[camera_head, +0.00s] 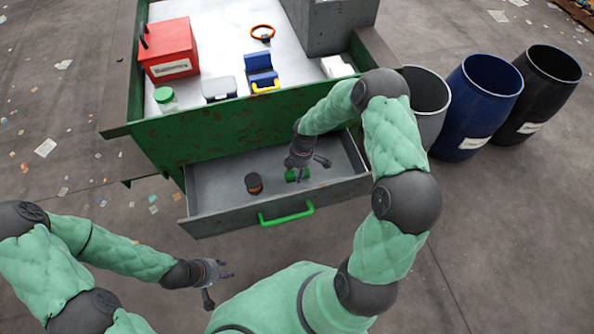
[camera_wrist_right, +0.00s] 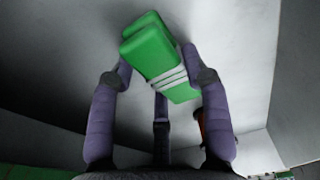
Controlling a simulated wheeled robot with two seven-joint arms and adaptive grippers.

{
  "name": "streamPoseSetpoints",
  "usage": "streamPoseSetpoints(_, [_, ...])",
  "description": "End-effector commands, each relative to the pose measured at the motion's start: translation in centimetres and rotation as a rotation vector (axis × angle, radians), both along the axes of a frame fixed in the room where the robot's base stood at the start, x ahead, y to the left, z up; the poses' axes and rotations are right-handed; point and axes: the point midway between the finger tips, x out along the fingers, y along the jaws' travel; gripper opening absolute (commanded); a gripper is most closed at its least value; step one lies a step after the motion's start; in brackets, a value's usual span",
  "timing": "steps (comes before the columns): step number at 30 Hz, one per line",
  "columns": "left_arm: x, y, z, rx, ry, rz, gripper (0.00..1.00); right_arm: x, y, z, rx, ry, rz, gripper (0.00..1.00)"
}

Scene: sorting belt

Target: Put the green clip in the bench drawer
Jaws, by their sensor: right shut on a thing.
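The green clip (camera_head: 293,176) is inside the open bench drawer (camera_head: 222,222), over the right part of its floor. In the right wrist view the clip (camera_wrist_right: 152,52), a green block with pale bands, sits between the fingers. My right gripper (camera_head: 309,168) reaches down into the drawer and is shut on the clip; whether the clip touches the drawer floor I cannot tell. My left gripper (camera_head: 220,284) is open and empty, in front of the drawer at lower left.
A dark round item with an orange band (camera_head: 254,183) lies in the drawer. The bench top holds a red box (camera_head: 168,52), a blue item (camera_head: 259,68), a green-lidded jar (camera_head: 165,98) and an orange ring (camera_head: 263,32). Several barrels (camera_head: 478,100) stand at right.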

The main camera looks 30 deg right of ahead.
Motion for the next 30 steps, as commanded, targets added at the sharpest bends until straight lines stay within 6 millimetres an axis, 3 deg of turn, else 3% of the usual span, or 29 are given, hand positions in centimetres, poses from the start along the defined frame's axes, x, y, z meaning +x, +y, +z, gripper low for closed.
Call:
streamPoseSetpoints(1, [0.0, 0.0, -0.1, 0.000, 0.000, 0.000, 0.40, 0.0, 0.0, -0.2, 0.000, 0.000, 0.000, 0.50])
streamPoseSetpoints(3, [0.0, 0.0, -0.1, 0.000, 0.000, 0.000, 0.40, 0.0, 0.0, -0.1, 0.000, 0.000, 0.000, 0.70])
streamPoseSetpoints(17, [0.0, 0.0, 0.4, 0.000, 0.000, 0.000, 0.40, 0.0, 0.0, 0.6, 0.000, -0.001, 0.000, 0.71])
streamPoseSetpoints(30, [0.0, 0.0, 4.0, 0.000, 0.000, 0.000, 0.40, -0.1, -1.0, 8.8, -0.001, -0.003, -0.001, 0.71])
